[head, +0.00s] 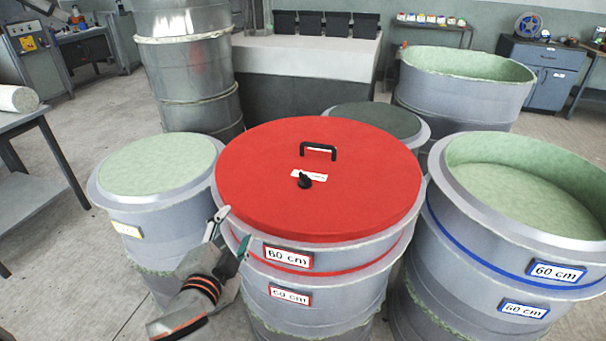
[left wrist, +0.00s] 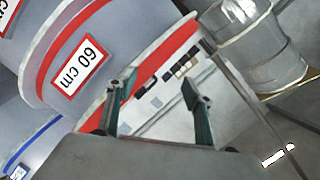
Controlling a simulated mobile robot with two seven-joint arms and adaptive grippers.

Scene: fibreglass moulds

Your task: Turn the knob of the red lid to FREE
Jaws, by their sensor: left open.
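The red lid (head: 260,185) lies flat on a grey drum in the middle of the head view. A black bar handle (head: 318,150) stands toward its back. The small black knob (head: 304,181) sits in front of the handle, beside a white label (head: 311,175) whose print is too small to read. My left gripper (head: 230,236) is open and empty, low at the lid's front-left edge and well away from the knob. In the left wrist view the open fingers (left wrist: 160,97) show near the drum's red-banded rim. My right gripper is not in view.
A drum with a pale green top (head: 157,163) stands close at left. An open blue-banded mould (head: 520,200) stands at right. A dark-topped drum (head: 378,121) is behind the lid.

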